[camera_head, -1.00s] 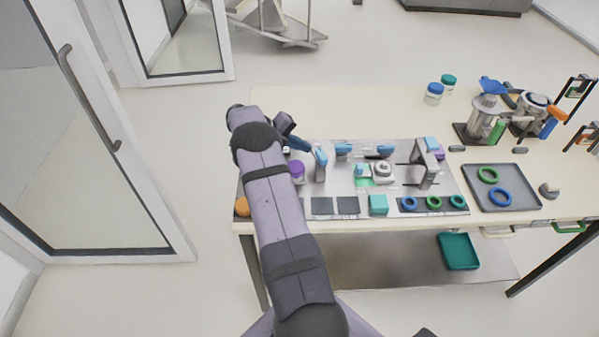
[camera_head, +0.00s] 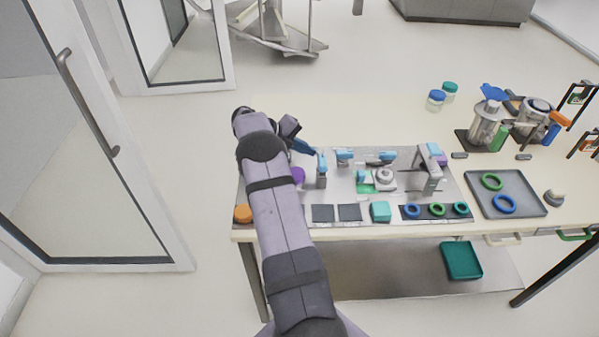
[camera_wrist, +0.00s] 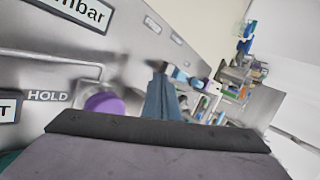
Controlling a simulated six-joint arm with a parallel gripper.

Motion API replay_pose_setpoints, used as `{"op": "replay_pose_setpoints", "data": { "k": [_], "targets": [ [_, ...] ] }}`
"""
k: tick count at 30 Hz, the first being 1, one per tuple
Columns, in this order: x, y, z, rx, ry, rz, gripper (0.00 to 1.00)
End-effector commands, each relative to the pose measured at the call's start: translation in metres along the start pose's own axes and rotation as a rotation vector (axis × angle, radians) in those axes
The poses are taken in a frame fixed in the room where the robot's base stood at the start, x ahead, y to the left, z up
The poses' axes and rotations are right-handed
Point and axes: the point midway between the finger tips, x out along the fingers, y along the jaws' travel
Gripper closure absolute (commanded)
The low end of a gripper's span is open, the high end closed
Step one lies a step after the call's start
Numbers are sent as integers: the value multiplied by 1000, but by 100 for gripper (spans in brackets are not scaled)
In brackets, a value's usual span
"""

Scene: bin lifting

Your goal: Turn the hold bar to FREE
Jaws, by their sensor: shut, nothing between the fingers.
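A HOLD label (camera_wrist: 48,97) shows on the grey panel in the wrist view, left of a round purple part (camera_wrist: 104,104). The purple part also shows in the head view (camera_head: 298,174), partly covered by my arm. I cannot tell which part is the hold bar or how it is turned, and I see no FREE mark. My gripper (camera_head: 305,147) has blue fingers, shut and empty, above the panel's back left. The fingers (camera_wrist: 160,100) also show in the wrist view, right of the purple part and apparently apart from it.
The panel (camera_head: 300,212) carries blue-topped fittings (camera_head: 344,156), a teal block (camera_head: 380,211) and several rings. A grey tray (camera_head: 530,200) with rings lies to the right. An orange knob (camera_head: 243,214) sits left of my arm.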

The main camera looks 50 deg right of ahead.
Motion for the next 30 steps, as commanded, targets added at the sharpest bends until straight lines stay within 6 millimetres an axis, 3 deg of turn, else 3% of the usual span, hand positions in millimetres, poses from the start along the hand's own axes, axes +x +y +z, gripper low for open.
{"op": "replay_pose_setpoints", "data": {
  "k": [11,14,22,30],
  "targets": [
    [-16,18,10,-1,-2,0,100],
    [-28,30,16,-2,-4,0,100],
    [-78,27,30,2,-5,1,100],
    [-108,19,36,-2,1,0,100]
  ]
}}
